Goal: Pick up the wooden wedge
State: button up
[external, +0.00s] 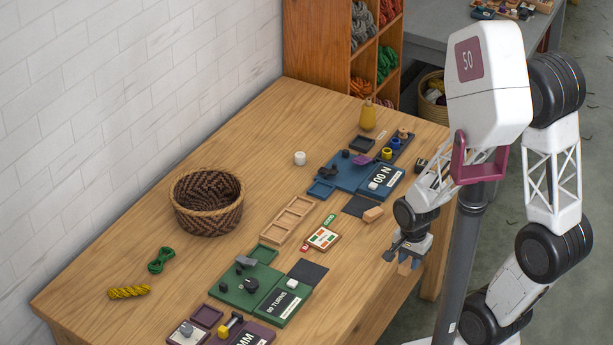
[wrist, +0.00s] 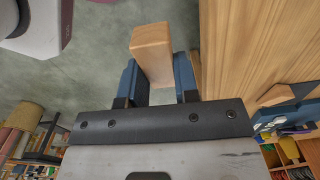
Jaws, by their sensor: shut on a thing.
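My gripper (external: 408,258) hangs near the table's front right edge, with its fingers pointing down. In the wrist view its two blue fingers (wrist: 158,82) are shut on a pale wooden piece, which I take to be the wooden wedge (wrist: 153,48). The wedge sticks out past the fingertips, with grey floor behind it. It shows only as a small tan patch at the fingers in the external view (external: 405,268). Its full shape is hard to tell. A second wooden piece (external: 372,214) lies on the table, apart from the gripper.
The wooden table (external: 120,240) holds a woven basket (external: 207,205), green (external: 161,260) and yellow (external: 129,291) skeins, a blue board (external: 350,172), a green board (external: 245,290) and a wooden tray (external: 288,220). A yellow bottle (external: 368,115) stands at the back. Bare tabletop surrounds the basket.

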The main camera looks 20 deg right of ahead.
jog(key=shift+s, duration=0.25)
jog(key=shift+w, duration=0.1)
dwell(0.5)
jog(key=w+a+n, duration=0.1)
jog(key=w+a, duration=0.1)
jog(key=a, duration=0.1)
jog(key=w+a+n, duration=0.2)
jog(key=w+a, duration=0.1)
jog(key=a, duration=0.1)
jog(key=w+a+r+n, duration=0.1)
jog(key=w+a+n, duration=0.1)
jog(key=w+a, duration=0.1)
jog(key=shift+a, duration=0.25)
jog(key=shift+w, duration=0.1)
send_over(323, 237)
jog(key=shift+w+f, duration=0.15)
jog(key=shift+f, duration=0.55)
dwell(0.3)
jog(key=shift+f, duration=1.75)
jog(key=shift+f, duration=0.1)
